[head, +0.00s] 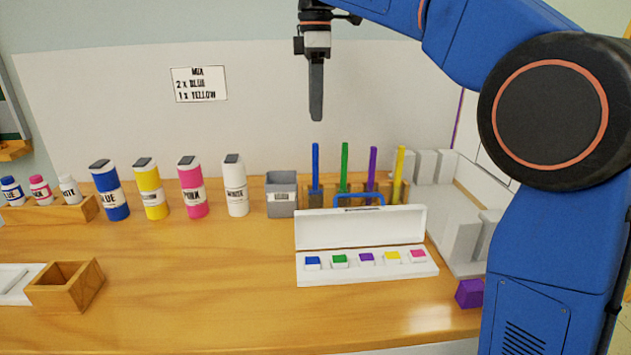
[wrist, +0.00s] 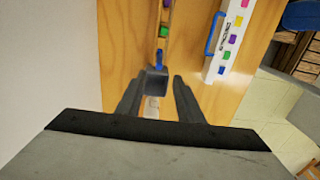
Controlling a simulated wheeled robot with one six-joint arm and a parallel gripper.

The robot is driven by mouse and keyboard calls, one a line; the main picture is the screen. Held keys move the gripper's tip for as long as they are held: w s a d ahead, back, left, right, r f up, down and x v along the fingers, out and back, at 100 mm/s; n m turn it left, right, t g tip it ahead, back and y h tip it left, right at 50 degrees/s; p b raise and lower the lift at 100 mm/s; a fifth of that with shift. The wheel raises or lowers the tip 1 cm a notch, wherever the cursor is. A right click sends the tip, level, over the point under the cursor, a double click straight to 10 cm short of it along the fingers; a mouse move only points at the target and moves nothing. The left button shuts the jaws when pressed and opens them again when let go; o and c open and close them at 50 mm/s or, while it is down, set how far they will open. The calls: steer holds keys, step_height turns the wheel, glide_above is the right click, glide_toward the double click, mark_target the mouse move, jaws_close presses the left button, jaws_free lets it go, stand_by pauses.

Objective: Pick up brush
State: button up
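No brush can be made out for certain. A thin grey stick on a white sheet or tray (head: 15,284), cut off at the left edge of the head view, may be one. Upright blue (head: 315,168), green (head: 344,166), purple (head: 372,168) and yellow (head: 399,168) sticks stand in a wooden rack; I cannot tell whether they are brushes. My gripper (head: 316,117) hangs above the back of the table, fingers down. In the wrist view my gripper (wrist: 153,82) is open and empty, with the grey cup (wrist: 156,76) showing beyond and between its fingers.
Blue, yellow, pink and white bottles (head: 236,190) stand left of the grey cup (head: 281,195). An open white paint case (head: 366,271) lies in front of the rack. A wooden box (head: 62,290) is at left, a purple block (head: 469,293) at right. The front middle is clear.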

mark_target(315, 161)
step_height(315, 161, down, 14)
steer(key=shift+w+r, duration=0.1)
jaws_close()
stand_by(0.6)
